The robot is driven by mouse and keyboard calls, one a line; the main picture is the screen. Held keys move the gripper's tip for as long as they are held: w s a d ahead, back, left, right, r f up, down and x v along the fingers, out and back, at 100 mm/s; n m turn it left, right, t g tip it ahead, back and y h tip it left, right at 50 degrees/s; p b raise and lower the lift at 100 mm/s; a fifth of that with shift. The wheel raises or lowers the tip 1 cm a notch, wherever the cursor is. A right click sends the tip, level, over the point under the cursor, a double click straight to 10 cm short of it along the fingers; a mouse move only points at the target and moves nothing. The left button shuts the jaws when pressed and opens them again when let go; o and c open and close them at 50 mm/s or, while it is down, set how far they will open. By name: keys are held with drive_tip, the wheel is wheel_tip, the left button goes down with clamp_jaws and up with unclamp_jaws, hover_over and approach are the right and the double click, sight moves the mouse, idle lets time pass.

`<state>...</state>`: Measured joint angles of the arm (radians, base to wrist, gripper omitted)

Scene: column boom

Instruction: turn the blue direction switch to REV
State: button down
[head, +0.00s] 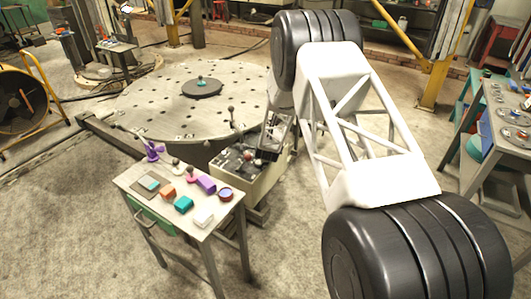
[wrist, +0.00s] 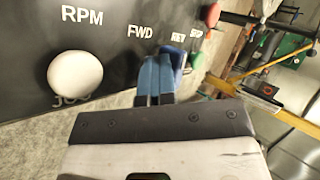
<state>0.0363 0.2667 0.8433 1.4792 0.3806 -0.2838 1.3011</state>
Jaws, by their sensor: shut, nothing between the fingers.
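In the wrist view the black control panel (wrist: 110,35) carries the white labels RPM, FWD and REV. The blue direction switch (wrist: 178,57) shows just below REV, partly hidden behind my fingers. My gripper (wrist: 154,62) is shut, its blue-grey fingers side by side, with nothing between them. The fingertips are close beside the left side of the switch; I cannot tell whether they touch it. The switch's exact angle is partly hidden. In the head view my arm reaches down to the control box (head: 228,180); the switch is too small to make out there.
A white round knob (wrist: 75,77) stands left of my fingers, over the JOG label. A red button (wrist: 211,14) and a green one (wrist: 197,60) are close on the right. A small table (head: 150,200) with coloured blocks stands left of the control box.

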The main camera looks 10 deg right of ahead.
drive_tip(key=shift+s+d, duration=0.25)
drive_tip(key=shift+d, duration=0.4)
drive_tip(key=v, duration=1)
idle(0.7)
idle(0.4)
